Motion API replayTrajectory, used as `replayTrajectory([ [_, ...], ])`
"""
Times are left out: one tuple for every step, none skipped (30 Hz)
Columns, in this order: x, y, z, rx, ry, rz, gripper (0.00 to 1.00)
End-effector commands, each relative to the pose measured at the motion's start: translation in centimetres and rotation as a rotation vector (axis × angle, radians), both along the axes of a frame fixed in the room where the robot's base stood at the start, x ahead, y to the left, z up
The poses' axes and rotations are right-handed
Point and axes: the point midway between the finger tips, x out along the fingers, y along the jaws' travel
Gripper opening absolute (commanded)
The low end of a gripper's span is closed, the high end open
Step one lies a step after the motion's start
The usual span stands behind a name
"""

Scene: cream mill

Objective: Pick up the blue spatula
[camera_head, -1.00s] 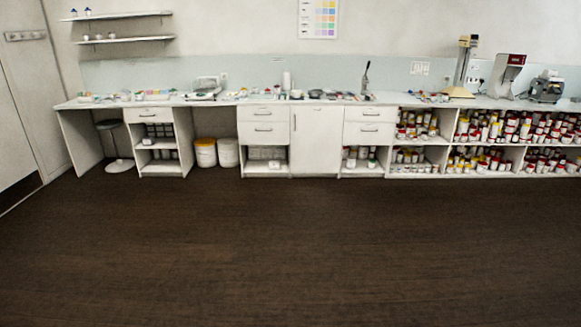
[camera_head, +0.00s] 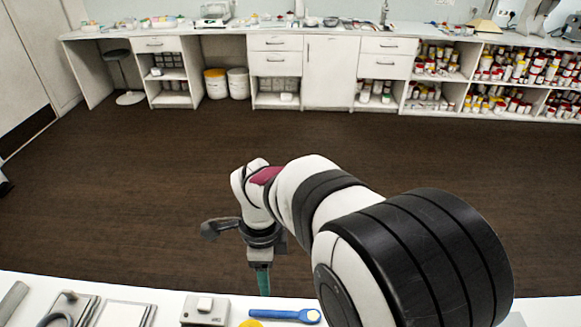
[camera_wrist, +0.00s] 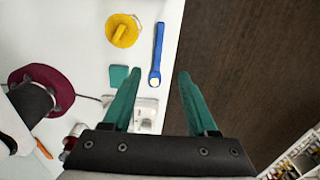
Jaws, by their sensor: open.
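The blue spatula (camera_head: 285,315) lies flat on the white worktop near its far edge in the head view, partly cut off by my arm or close to it. In the wrist view the spatula (camera_wrist: 158,45) runs lengthwise, with a pale round end towards my gripper. My gripper (camera_head: 262,282) has teal fingers pointing down and is above the worktop's far edge, to the left of the spatula's right end. In the wrist view my gripper (camera_wrist: 159,80) is open and empty, and the spatula's near end shows between the fingertips. The gripper appears apart from it.
A yellow round object (camera_wrist: 121,31) lies beside the spatula, with a teal square (camera_wrist: 119,75) nearby. A grey-white device (camera_head: 205,311) stands left of the spatula. The worktop (camera_head: 170,296) ends at dark floor (camera_head: 120,200); cabinets (camera_head: 330,72) line the far wall.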

Motion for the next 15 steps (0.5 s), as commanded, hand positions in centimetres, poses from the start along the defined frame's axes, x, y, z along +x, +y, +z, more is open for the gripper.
replayTrajectory([
  [0.2,0.3,-0.8,-0.003,0.002,-0.016,0.59],
  [0.2,0.4,-1.4,-0.003,0.001,-0.022,0.59],
  [0.1,0.3,-2.4,-0.004,0.004,-0.025,0.59],
  [0.1,0.3,-3.3,-0.004,0.004,-0.024,0.59],
  [0.1,0.2,-4.2,-0.005,0.005,-0.024,0.59],
  [0.0,0.2,-5.4,-0.005,0.006,-0.025,0.59],
  [0.1,0.2,-6.3,-0.004,0.005,-0.024,0.59],
  [0.1,0.2,-7.1,-0.005,0.005,-0.024,0.59],
  [0.0,0.2,-8.1,-0.004,0.005,-0.025,0.59],
  [0.0,0.2,-8.8,-0.004,0.005,-0.025,0.59],
  [0.1,0.2,-9.3,-0.004,0.004,-0.024,0.59],
  [0.1,0.2,-9.9,-0.003,0.002,-0.024,0.59],
  [0.1,0.2,-10.3,-0.003,0.002,-0.025,0.59],
  [0.1,0.2,-10.6,-0.002,0.002,-0.025,0.59],
  [0.0,0.2,-11.0,-0.002,0.002,-0.025,0.59],
])
